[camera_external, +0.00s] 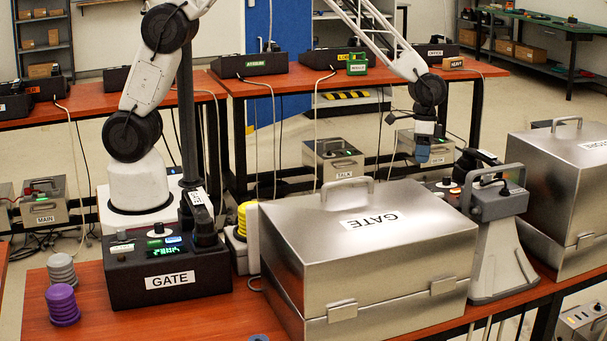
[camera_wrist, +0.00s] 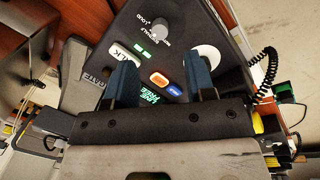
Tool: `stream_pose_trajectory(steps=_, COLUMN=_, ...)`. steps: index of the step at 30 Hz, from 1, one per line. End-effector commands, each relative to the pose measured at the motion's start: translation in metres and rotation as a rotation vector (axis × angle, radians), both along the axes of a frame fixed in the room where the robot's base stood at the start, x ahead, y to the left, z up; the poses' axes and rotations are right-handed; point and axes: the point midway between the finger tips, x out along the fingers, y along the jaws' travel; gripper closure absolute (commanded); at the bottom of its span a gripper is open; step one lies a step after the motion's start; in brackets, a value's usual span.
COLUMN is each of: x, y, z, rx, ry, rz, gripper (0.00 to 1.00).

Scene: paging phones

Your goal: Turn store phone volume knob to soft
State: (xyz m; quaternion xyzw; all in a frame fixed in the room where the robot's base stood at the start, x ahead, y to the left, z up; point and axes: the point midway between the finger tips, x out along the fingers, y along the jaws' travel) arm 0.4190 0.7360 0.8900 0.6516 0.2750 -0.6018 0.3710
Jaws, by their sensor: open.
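A grey round knob (camera_wrist: 161,31) stands on a black phone panel (camera_wrist: 222,28) in the wrist view, with "LOUD" printed beside it. Its pointer direction and the "SOFT" mark are too small to read. My gripper (camera_wrist: 161,78) is open and empty, its two blue fingertips apart over the panel, below the knob in the picture and not touching it. In the external view my gripper (camera_external: 423,150) hangs above a black phone (camera_external: 438,186), which the large metal case partly hides. I cannot read a store label on it.
The metal case marked GATE (camera_external: 370,260) stands in front of the phone. A grey stand with a handset (camera_external: 497,225) and another metal case (camera_external: 565,195) are to its right. A coiled cord (camera_wrist: 264,72) runs beside the panel. A GATE phone (camera_external: 165,270) sits at left.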

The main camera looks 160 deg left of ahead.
Motion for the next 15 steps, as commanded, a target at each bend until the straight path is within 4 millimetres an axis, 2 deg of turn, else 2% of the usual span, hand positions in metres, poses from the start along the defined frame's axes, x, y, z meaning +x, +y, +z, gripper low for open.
stream_pose_trajectory(steps=8, x=0.002, y=-0.002, z=-0.018, rx=-0.002, ry=0.001, rz=0.000, gripper=0.50)
stream_pose_trajectory(steps=15, x=0.006, y=-0.005, z=-0.046, rx=-0.002, ry=0.002, rz=-0.001, gripper=0.50)
